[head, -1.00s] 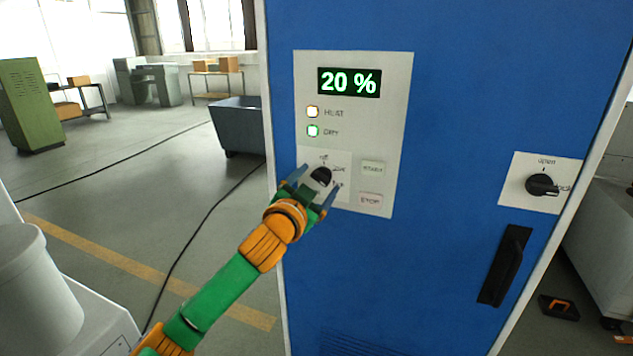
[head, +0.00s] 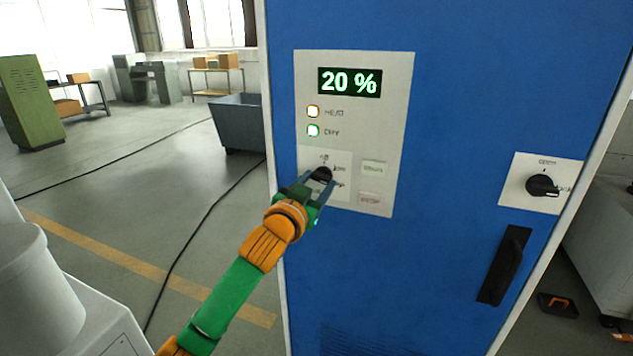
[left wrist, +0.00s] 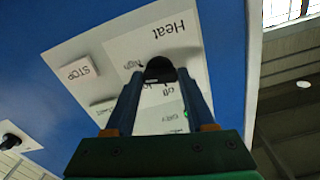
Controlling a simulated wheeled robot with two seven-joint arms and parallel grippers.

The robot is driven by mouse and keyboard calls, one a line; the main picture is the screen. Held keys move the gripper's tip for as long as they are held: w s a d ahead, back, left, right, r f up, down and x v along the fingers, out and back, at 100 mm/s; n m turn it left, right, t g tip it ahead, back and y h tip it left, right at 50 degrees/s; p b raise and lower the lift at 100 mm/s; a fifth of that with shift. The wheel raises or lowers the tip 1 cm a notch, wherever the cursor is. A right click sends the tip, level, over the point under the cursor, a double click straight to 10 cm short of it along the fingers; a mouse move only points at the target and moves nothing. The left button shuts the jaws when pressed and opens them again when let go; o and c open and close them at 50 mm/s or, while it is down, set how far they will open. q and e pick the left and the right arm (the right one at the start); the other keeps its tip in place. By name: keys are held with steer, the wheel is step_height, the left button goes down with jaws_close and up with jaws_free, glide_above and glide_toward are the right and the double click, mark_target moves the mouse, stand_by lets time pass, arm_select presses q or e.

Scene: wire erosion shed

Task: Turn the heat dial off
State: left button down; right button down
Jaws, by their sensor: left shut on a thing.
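The heat dial (head: 322,174) is a black knob on a pale label plate, low on the control panel (head: 395,100) of a blue cabinet. My left gripper (head: 318,184) is shut on the dial, a finger on each side of it. In the left wrist view the dial (left wrist: 160,69) shows between the fingertips, under the word "Heat". The gripper hides part of the dial's markings, and I cannot tell which mark it points at. The display (head: 349,82) reads 20 %. My right gripper is not in view.
START (head: 374,168) and STOP (head: 370,199) buttons sit just right of the dial. A black rotary switch (head: 541,185) and a door handle (head: 505,265) are farther right. Open floor lies left of the cabinet, with a dark cable (head: 205,218) across it.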

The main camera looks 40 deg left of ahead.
arm_select(q)
steer(key=n+p, duration=0.1)
steer(key=n, duration=0.1)
steer(key=n+p, duration=0.1)
steer(key=n, duration=0.1)
steer(key=shift+r+n, duration=0.2)
steer(key=shift+n, duration=0.1)
steer(key=n+p, duration=0.3)
steer(key=n, duration=0.2)
steer(key=shift+r+p, duration=0.1)
steer(key=shift+p, duration=0.2)
steer(key=n+p, duration=0.4)
steer(key=n, duration=0.2)
steer(key=shift+n, duration=0.4)
steer(key=n+p, duration=0.2)
steer(key=shift+n, duration=0.4)
steer(key=shift+f+n+p, duration=0.2)
steer(key=shift+n+p, duration=0.25)
steer(key=shift+n, duration=0.25)
steer(key=shift+f, duration=0.1)
steer(key=shift+c, duration=1.2)
jaws_free()
steer(key=shift+s, duration=0.1)
